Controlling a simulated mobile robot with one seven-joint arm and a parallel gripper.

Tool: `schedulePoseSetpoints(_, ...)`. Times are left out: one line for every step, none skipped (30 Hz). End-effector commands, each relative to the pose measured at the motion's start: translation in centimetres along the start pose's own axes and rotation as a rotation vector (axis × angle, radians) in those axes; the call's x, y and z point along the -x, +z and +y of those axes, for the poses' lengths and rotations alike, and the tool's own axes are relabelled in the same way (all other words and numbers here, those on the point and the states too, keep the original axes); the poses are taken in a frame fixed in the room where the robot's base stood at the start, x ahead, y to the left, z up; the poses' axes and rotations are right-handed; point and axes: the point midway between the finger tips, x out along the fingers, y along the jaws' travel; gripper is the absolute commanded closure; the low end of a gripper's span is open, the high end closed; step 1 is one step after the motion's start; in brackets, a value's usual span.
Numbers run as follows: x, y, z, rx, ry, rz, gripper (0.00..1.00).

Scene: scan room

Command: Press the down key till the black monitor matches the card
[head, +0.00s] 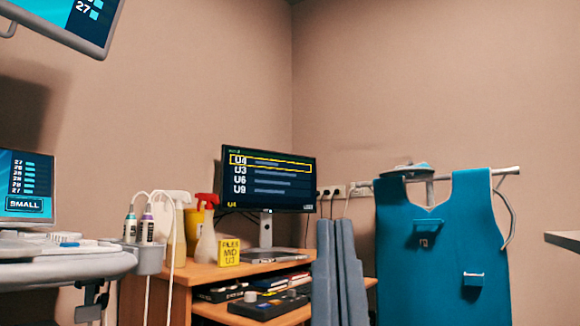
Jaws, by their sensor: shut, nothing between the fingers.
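The black monitor (268,178) stands on the wooden desk. Its screen lists U4, U3, U6 and U9 from top to bottom. A yellow frame is around the top row, U4, and U4 also shows in yellow at the lower left. The yellow card (228,252) stands on the desk, left of the monitor's foot. Its small print seems to end in U3. A dark key box (268,306) with several keys lies on the lower shelf; I cannot make out which is the down key. My gripper is not in this view.
Blue-grey slabs (340,270) stand before the desk's right side. A teal apron (440,250) hangs on a rail (505,171). Spray bottles (206,240) stand on the desk. At the left are an ultrasound cart (60,270) and another screen (27,187) reading SMALL.

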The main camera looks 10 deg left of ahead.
Motion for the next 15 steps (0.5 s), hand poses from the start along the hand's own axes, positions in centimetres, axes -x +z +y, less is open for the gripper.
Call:
schedulePoseSetpoints(0.0,0.0,0.0,0.0,0.0,0.0,1.0)
schedulePoseSetpoints(0.0,0.0,0.0,0.0,0.0,0.0,1.0)
schedulePoseSetpoints(-0.1,-0.1,0.0,0.0,0.0,0.0,1.0)
schedulePoseSetpoints(-0.1,-0.1,0.0,0.0,0.0,0.0,1.0)
schedulePoseSetpoints(-0.3,-0.2,0.0,0.0,0.0,0.0,1.0)
schedulePoseSetpoints(-0.5,-0.5,0.0,0.0,0.0,0.0,1.0)
schedulePoseSetpoints(-0.8,-0.7,0.0,0.0,0.0,0.0,1.0)
schedulePoseSetpoints(-1.1,-1.0,0.0,0.0,0.0,0.0,1.0)
schedulePoseSetpoints(-1.5,-1.4,0.0,0.0,0.0,0.0,1.0)
schedulePoseSetpoints(-2.0,-1.9,0.0,0.0,0.0,0.0,1.0)
schedulePoseSetpoints(-2.5,-2.3,0.0,0.0,0.0,0.0,1.0)
schedulePoseSetpoints(-3.2,-3.0,0.0,0.0,0.0,0.0,1.0)
schedulePoseSetpoints(-3.8,-3.6,0.0,0.0,0.0,0.0,1.0)
schedulePoseSetpoints(-4.4,-4.2,0.0,0.0,0.0,0.0,1.0)
schedulePoseSetpoints(-5.4,-5.1,0.0,0.0,0.0,0.0,1.0)
